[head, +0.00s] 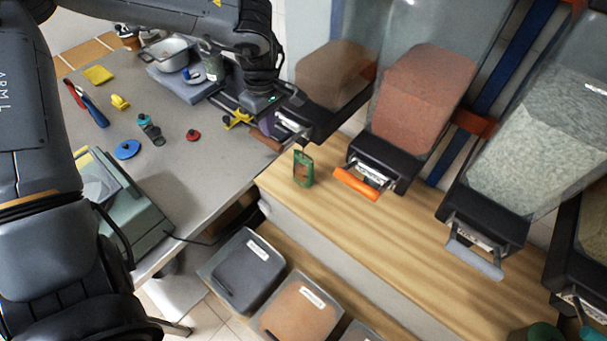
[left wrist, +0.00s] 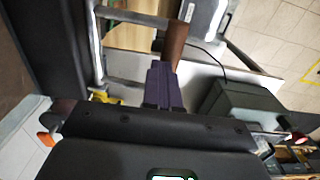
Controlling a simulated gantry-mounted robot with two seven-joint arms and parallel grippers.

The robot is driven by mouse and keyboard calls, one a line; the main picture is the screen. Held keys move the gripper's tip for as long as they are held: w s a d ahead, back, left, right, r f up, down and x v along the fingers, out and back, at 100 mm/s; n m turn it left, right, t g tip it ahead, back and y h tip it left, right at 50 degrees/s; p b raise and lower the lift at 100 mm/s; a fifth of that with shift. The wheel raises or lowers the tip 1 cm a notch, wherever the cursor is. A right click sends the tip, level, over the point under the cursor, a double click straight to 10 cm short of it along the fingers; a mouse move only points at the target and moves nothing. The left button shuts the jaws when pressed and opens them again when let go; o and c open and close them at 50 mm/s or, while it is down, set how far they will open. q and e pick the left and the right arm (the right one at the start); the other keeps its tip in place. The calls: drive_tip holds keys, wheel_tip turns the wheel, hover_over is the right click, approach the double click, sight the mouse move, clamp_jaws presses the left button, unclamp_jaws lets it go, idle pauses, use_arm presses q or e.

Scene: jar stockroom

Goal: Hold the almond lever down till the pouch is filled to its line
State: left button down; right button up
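A clear dispenser with brown contents (head: 335,75) is the leftmost of the row. A lever with a brown handle (head: 265,141) sticks out at its front; the handle also shows in the left wrist view (left wrist: 176,42). My left gripper (head: 268,124), with purple fingers, is at this handle. In the left wrist view its fingers (left wrist: 164,68) lie together, with their tips at the handle; I cannot tell how firmly they touch. A green pouch (head: 303,168) stands upright on the wooden counter (head: 345,230), near the brown-content dispenser. Its fill level is too small to read. My right gripper is not in view.
A dispenser with red contents (head: 425,90) has an orange lever (head: 357,184); one with grey contents (head: 535,150) has a grey lever (head: 473,260). Lidded bins (head: 243,270) stand below the counter. The grey table (head: 195,165) holds a pot (head: 172,54) and several small items.

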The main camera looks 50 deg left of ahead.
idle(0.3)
use_arm(q)
wheel_tip(320, 180, up, 8)
drive_tip(key=p, duration=0.6)
drive_tip(key=shift+f+p, duration=0.25)
drive_tip(key=shift+p, duration=0.1)
idle(0.8)
